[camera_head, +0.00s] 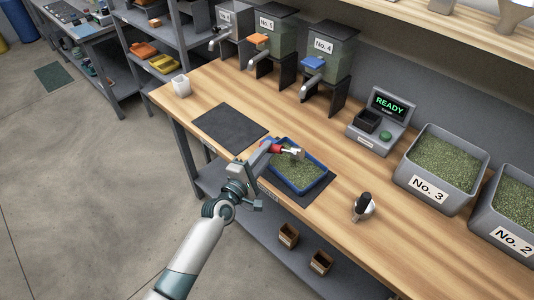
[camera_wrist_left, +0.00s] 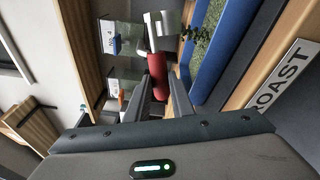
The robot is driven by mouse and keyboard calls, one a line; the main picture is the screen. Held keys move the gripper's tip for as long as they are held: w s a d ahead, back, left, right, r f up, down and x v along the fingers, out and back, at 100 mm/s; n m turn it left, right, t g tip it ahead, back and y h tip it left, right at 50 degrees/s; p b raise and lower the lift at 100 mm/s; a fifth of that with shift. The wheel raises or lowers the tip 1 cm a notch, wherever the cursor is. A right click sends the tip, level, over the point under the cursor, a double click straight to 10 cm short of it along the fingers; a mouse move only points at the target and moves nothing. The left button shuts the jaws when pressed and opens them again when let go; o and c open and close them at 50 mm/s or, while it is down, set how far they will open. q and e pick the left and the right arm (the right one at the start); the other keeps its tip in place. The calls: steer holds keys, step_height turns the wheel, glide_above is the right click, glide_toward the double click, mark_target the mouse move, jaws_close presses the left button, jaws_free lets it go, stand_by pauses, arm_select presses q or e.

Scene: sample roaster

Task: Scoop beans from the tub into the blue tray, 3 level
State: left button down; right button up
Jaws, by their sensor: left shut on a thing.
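My left gripper (camera_head: 268,150) is shut on the red handle of a scoop (camera_head: 294,153), just over the left rim of the blue tray. The scoop's pale metal head reaches over the tray; whether it holds beans is too small to tell. In the left wrist view the red handle (camera_wrist_left: 157,76) sits between the fingers. The blue tray (camera_head: 302,191) holds a layer of green beans (camera_head: 293,174) and lies on a dark mat; its blue wall also shows in the wrist view (camera_wrist_left: 226,50). The tubs No. 3 (camera_head: 428,187) and No. 2 (camera_head: 509,238) hold green beans. My right gripper is out of view.
A scale reading READY (camera_head: 371,137) stands behind the tray. A metal vessel with a black top (camera_head: 363,207) stands right of the tray. A dark mat (camera_head: 230,127) lies bare to the left. A white cup (camera_head: 181,86) and several dispensers (camera_head: 326,62) stand farther back.

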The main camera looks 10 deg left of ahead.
arm_select(q)
steer(key=shift+a+f+n+b, duration=0.2)
steer(key=shift+f+n+b, duration=0.3)
steer(key=shift+f+n, duration=0.45)
steer(key=shift+r, duration=0.2)
steer(key=shift+r, duration=0.1)
stand_by(0.6)
steer(key=shift+r+p, duration=1.45)
steer(key=shift+p, duration=0.05)
steer(key=shift+w+a+f+n, duration=0.1)
steer(key=shift+n, duration=0.15)
